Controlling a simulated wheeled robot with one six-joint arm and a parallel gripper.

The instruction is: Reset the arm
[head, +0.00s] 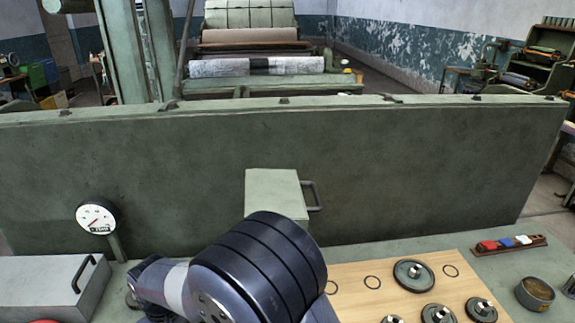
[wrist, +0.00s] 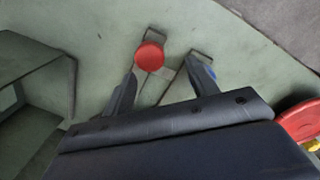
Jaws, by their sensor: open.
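My gripper (wrist: 161,70) shows in the wrist view with its two dark fingers spread apart. Nothing is held between them. A round red piece (wrist: 150,56) on a thin metal bracket (wrist: 178,40) lies beyond the fingertips, over a pale green surface. I cannot tell how far it is from the fingers. A bit of blue shows by the right finger. In the head view my arm's dark, ribbed joint stands at the bottom centre, and my gripper is out of that picture.
A wooden board (head: 375,260) with gears (head: 413,275) lies right of my arm. A grey box with a handle (head: 50,285) and a dial gauge (head: 96,217) stand left. A tall green panel (head: 420,160) closes off the back. A larger red round thing (wrist: 300,120) is at the wrist view's right.

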